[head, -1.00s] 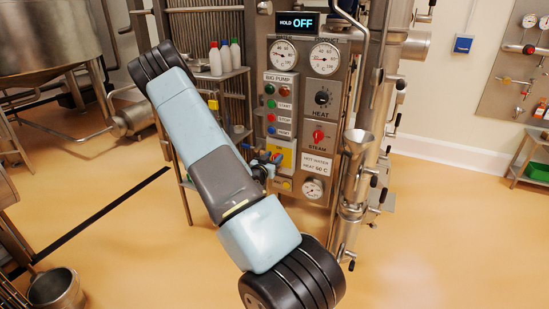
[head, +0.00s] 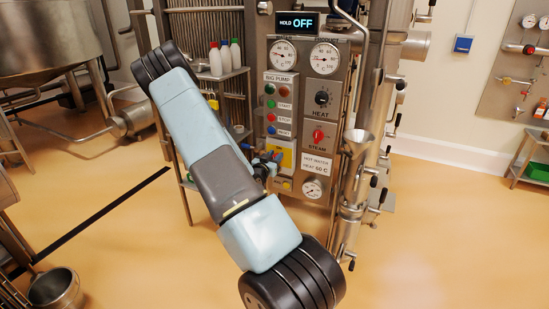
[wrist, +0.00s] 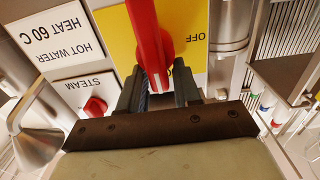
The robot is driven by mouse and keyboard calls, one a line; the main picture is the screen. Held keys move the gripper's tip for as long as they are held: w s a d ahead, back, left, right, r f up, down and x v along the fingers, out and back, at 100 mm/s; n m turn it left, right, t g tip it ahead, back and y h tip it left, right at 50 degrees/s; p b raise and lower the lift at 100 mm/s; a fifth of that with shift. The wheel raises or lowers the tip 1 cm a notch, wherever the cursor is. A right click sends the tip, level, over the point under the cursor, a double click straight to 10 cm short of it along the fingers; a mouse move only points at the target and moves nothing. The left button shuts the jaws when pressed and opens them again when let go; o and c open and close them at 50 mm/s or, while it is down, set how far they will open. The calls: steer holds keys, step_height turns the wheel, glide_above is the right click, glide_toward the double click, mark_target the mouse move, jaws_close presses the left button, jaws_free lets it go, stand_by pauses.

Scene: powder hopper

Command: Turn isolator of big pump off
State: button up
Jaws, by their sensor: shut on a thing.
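The isolator of the big pump is a yellow plate (wrist: 118,37) with a red handle (wrist: 150,35), seen upside down in the wrist view with the word OFF beside the handle. My gripper (wrist: 160,78) has its two dark fingers on either side of the handle's near end and is shut on it. In the head view the yellow plate (head: 288,157) sits low on the panel, below the BIG PUMP buttons, partly hidden by my gripper (head: 268,163). The exact angle of the handle cannot be told in the head view.
The steel panel (head: 340,70) carries gauges, buttons and a red STEAM knob (head: 318,135). A steel funnel (head: 357,140) and pipework stand just right of it. A shelf with bottles (head: 215,60) stands left. The floor at right is clear.

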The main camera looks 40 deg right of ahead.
steer(key=shift+w+a+n, duration=0.1)
steer(key=shift+n, duration=0.2)
steer(key=n, duration=0.3)
steer(key=w+n, duration=0.1)
steer(key=shift+a+f+n, duration=0.2)
steer(key=shift+a+n, duration=0.05)
steer(key=shift+n, duration=0.05)
steer(key=n, duration=0.4)
steer(key=shift+w+a+f, duration=0.2)
steer(key=shift+w+f, duration=0.1)
steer(key=shift+f, duration=0.05)
jaws_close()
steer(key=shift+w+f+n, duration=0.1)
steer(key=shift+f+n, duration=0.2)
steer(key=shift+n, duration=1.15)
steer(key=shift+f+n, duration=0.35)
steer(key=shift+n, duration=1.15)
steer(key=shift+w+f+n, duration=0.1)
steer(key=shift+f+n, duration=0.2)
steer(key=shift+n, duration=1.15)
